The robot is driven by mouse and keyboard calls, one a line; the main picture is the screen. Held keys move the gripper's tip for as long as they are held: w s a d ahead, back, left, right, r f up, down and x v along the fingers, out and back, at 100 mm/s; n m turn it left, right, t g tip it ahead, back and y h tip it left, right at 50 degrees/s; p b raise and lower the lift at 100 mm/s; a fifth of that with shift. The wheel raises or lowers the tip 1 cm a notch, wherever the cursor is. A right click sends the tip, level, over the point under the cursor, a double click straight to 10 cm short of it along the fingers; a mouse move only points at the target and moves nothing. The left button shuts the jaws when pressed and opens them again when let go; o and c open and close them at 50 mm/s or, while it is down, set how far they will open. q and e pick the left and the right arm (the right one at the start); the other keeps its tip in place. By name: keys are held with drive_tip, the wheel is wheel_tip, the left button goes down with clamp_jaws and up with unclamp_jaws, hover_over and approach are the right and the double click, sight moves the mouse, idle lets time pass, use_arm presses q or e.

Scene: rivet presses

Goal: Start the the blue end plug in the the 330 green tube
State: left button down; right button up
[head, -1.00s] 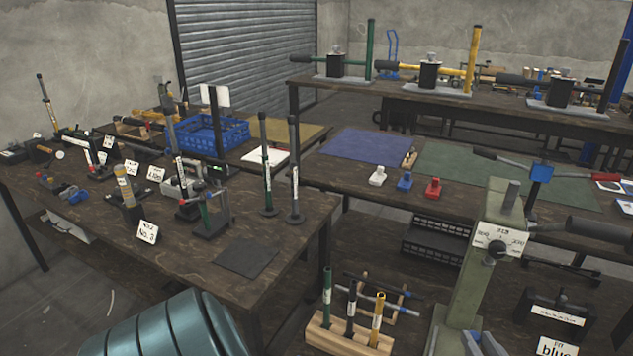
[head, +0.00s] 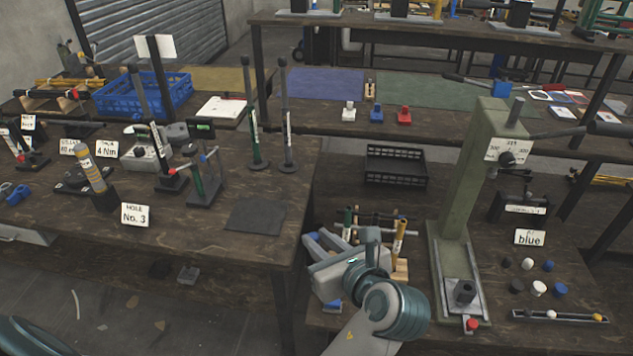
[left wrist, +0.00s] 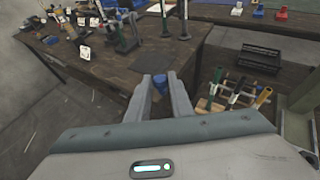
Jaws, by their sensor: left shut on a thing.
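My left gripper (head: 322,246) is in front of the tube rack in the head view. In the left wrist view its two fingers (left wrist: 163,90) are closed on a small blue piece, the blue end plug (left wrist: 160,80), mostly covered by the fingers. The green tube (head: 348,220) stands upright in the wooden rack (head: 401,270), beside a yellow tube (head: 398,238); the gripper hides its lower part. In the left wrist view the green tube (left wrist: 233,99) is right of the fingers, apart from the plug. No 330 marking is readable. My right gripper is not in view.
A green-grey press (head: 463,190) stands right of the rack. Loose plugs (head: 539,288) lie near the "blue" sign (head: 529,238). A black crate (head: 395,168) is behind the rack. The left table's edge (head: 292,255) is close to the gripper.

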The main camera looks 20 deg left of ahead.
use_arm(q)
drive_tip(key=shift+s+a, duration=0.25)
drive_tip(key=shift+a, duration=0.25)
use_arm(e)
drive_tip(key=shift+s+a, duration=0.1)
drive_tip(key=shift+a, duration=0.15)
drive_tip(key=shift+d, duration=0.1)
